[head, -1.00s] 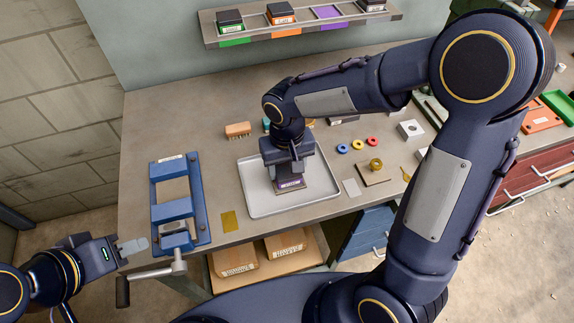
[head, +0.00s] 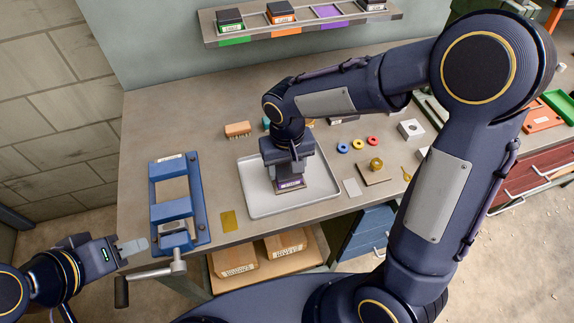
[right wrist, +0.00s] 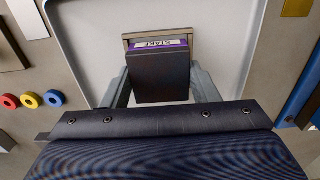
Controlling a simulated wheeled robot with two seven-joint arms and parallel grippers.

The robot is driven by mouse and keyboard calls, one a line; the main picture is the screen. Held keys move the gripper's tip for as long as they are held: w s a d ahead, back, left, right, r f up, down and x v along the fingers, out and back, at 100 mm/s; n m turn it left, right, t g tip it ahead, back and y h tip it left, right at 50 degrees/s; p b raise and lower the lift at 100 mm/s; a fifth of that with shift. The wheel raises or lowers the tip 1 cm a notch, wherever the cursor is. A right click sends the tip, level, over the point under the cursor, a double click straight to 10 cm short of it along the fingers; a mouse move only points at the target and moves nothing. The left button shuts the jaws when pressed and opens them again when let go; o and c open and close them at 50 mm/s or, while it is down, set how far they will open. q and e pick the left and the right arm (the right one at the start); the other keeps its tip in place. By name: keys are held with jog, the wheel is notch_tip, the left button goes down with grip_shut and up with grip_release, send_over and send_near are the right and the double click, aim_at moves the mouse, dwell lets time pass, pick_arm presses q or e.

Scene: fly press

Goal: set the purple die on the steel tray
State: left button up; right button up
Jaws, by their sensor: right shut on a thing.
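The purple die (head: 290,184) is a dark block with a purple base and a white label. It is at the steel tray (head: 256,205), over the tray's middle; whether it touches the floor of the tray I cannot tell. My right gripper (head: 288,172) points down and is shut on the die. In the right wrist view the die (right wrist: 160,75) sits between the two fingers (right wrist: 163,88), with the tray (right wrist: 85,20) behind it. My left gripper (head: 133,246) is at the lower left, away from the tray; its opening is unclear.
A shelf (head: 300,25) with other dies and a purple-marked empty slot (head: 327,12) is at the back.

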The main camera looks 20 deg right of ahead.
jog(key=shift+f+b, duration=0.35)
jog(key=shift+b, duration=0.05)
dwell(1.1)
dwell(0.3)
jog(key=o, duration=1.6)
jog(key=shift+f, duration=0.1)
notch_tip(320, 180, up, 8)
jog(key=s+d+r+m+t+y, duration=0.1)
jog(key=s+d, duration=0.3)
jog(key=s, duration=0.4)
jog(key=s+d+r+m+t+y, duration=0.1)
jog(key=s+d+t, duration=0.3)
jog(key=s, duration=0.4)
jog(key=shift+d+t+y, duration=0.3)
jog(key=shift+d+y, duration=0.3)
jog(key=shift+y, duration=0.3)
